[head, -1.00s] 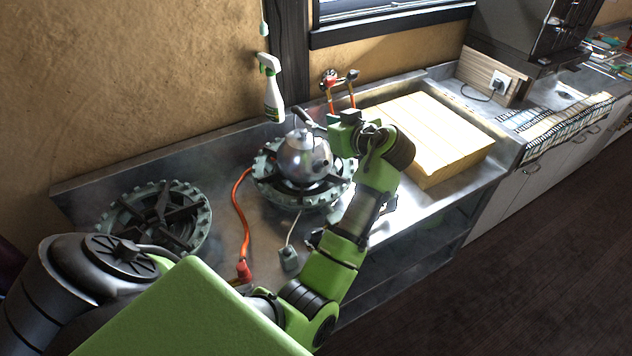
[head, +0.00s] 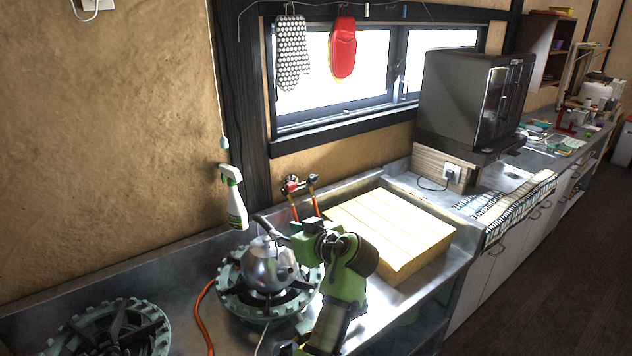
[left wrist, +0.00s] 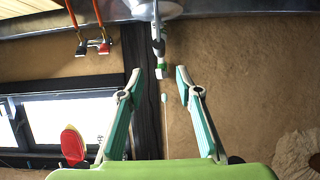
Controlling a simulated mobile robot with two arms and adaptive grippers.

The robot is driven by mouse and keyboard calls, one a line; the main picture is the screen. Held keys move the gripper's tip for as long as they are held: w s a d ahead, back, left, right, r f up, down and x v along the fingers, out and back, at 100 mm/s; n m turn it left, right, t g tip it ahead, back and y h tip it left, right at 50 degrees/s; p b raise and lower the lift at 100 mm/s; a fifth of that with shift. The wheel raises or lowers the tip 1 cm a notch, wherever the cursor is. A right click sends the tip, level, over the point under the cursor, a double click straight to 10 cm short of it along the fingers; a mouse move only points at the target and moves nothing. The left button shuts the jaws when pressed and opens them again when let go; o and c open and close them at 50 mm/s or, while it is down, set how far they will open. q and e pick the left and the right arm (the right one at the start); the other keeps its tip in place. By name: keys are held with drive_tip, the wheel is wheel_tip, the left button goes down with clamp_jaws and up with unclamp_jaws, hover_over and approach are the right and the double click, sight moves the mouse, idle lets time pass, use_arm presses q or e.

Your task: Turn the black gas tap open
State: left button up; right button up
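Two gas taps sit on the wall below the window in the head view, each with an orange-red hose hanging from it. The black gas tap (head: 313,180) looks to be the right one, beside a redder tap (head: 292,185). In the left wrist view, which is upside down, the pair shows at the upper left, too small to tell their handle positions surely. My left gripper (head: 303,227) is in front of and below the taps, right beside the kettle, apart from the taps. In the left wrist view its fingers (left wrist: 159,72) are spread and empty. My right gripper is out of view.
A metal kettle (head: 268,266) stands on a burner (head: 237,298) close to my left gripper. A pale wooden block (head: 395,235) lies on the counter to the right. Another burner (head: 80,330) is at the lower left.

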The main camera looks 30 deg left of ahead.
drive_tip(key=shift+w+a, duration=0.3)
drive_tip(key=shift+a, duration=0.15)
